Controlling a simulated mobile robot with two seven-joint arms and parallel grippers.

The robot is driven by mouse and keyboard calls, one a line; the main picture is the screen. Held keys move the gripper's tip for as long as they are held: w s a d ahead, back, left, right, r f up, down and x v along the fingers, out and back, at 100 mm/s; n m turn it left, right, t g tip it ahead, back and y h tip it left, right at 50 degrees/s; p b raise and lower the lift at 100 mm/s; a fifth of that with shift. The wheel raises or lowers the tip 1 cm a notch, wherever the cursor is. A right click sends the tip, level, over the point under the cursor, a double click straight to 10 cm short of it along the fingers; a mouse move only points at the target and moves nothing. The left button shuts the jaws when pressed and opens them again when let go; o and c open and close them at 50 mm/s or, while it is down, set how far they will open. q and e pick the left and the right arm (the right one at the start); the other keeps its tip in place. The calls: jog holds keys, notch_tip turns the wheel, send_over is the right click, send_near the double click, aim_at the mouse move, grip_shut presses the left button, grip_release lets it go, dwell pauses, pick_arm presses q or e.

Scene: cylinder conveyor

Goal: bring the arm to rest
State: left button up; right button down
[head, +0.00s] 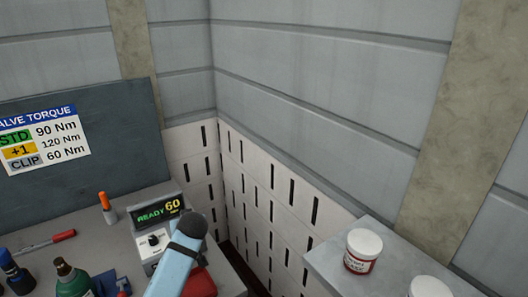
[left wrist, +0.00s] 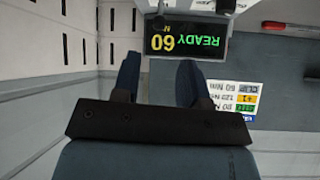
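My left arm rises from the bottom of the head view as a light-blue link with a dark end (head: 190,227), in front of the bench device. The left gripper (left wrist: 158,62) shows in the left wrist view with its two dark fingers apart and nothing visible between them. Beyond the fingers is the display (left wrist: 187,40) reading READY 60, upside down in that view. The same display (head: 158,211) shows in the head view on its small grey device, partly hidden by my arm. My right gripper is in neither view.
The grey bench (head: 95,243) holds a red marker (head: 50,241), an orange-topped item (head: 106,208), a green bottle (head: 72,281) and a blue bottle (head: 14,275). A red object (head: 201,284) lies beside my arm. White jars (head: 363,249) stand on a ledge (head: 325,262) at right.

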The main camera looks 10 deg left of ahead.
pick_arm(q)
jog(key=s+d+f+m+g+h, duration=0.1)
jog(key=s+d+f+m+h, duration=0.15)
jog(key=s, duration=0.65)
jog(key=s+d+f+m+g+h, duration=0.1)
jog(key=s+d+f+m, duration=0.15)
jog(key=s, duration=0.65)
jog(key=s+d+r+m+g+h, duration=0.1)
jog(key=s+d+m+h, duration=0.15)
jog(key=s, duration=0.65)
jog(key=s+d+r+m+g+h, duration=0.15)
jog(key=s+d, duration=0.25)
jog(key=s, duration=0.6)
jog(key=w+d+f+t+h, duration=0.1)
jog(key=w+d+f+t, duration=0.1)
jog(key=f, duration=0.5)
jog(key=w+d+f+t, duration=0.3)
jog(key=w+f+t, duration=0.1)
jog(key=f+t, duration=0.2)
jog(key=shift+d+f+h, duration=0.2)
jog(key=shift+f+h, duration=0.15)
jog(key=shift+f, duration=0.4)
